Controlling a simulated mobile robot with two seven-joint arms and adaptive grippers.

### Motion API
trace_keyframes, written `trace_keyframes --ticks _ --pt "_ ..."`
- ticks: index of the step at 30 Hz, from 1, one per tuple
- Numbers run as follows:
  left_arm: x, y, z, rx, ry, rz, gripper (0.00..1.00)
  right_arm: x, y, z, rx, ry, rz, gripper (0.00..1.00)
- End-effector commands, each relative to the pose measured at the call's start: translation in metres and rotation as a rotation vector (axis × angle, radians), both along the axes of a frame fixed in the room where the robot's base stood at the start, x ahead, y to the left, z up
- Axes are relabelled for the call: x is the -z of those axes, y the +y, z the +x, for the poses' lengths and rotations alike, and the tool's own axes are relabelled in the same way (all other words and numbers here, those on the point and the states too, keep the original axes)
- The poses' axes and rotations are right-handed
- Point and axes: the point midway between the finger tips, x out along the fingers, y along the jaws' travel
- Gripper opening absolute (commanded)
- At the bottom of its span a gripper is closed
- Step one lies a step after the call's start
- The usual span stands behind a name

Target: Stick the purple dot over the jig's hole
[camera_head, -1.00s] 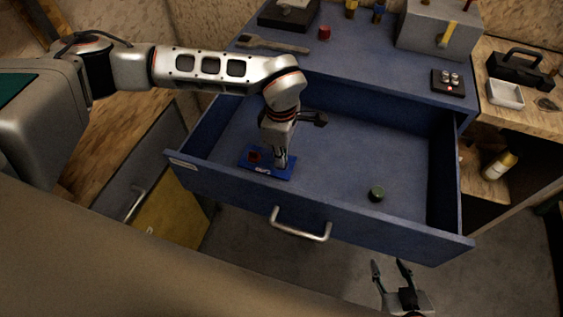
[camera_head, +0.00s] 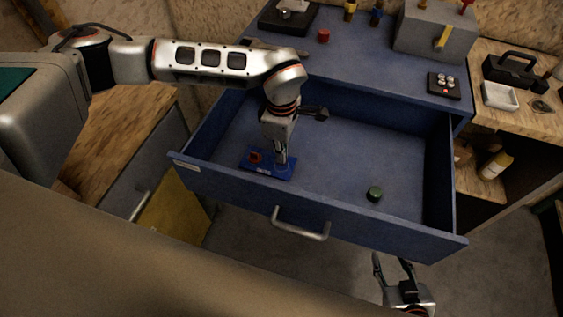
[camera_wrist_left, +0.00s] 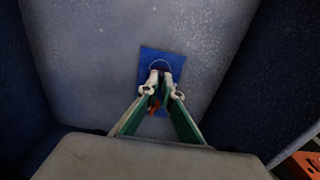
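A blue plate, which looks like the jig (camera_head: 252,168), lies flat in the open drawer, with a small red part (camera_head: 255,157) at its left end. My left gripper (camera_head: 281,161) points down over the plate's right part. In the left wrist view the plate (camera_wrist_left: 178,56) lies beneath the fingertips, with a dark arc just beyond them. The fingertips (camera_wrist_left: 163,80) are close together, but I cannot tell whether they hold something. I cannot make out a purple dot; the fingers cover part of the plate. My right gripper (camera_head: 393,266) is open and empty, in front of the drawer.
The blue drawer (camera_head: 320,215) is pulled out and its walls surround my left gripper. A dark green round item (camera_head: 375,194) lies in it at the right. The cabinet top holds a red cylinder (camera_head: 323,36), a grey box (camera_head: 435,30) and a button pad (camera_head: 444,85).

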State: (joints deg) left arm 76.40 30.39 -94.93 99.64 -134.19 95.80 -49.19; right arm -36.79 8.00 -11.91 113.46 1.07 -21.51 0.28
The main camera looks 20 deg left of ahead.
Motion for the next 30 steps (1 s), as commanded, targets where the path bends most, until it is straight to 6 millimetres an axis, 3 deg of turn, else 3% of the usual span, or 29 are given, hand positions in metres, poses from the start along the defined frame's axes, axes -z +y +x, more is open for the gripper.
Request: trace_keyframes --ticks 20,30 --pt "-0.022 0.0 0.0 0.0 -0.001 0.0 0.0 -0.019 0.0 0.004 0.0 -0.013 0.001 0.4" --pt "-0.051 0.0 0.001 0.001 -0.003 0.0 0.0 -0.039 0.0 0.005 -0.001 -0.012 -0.004 0.4"
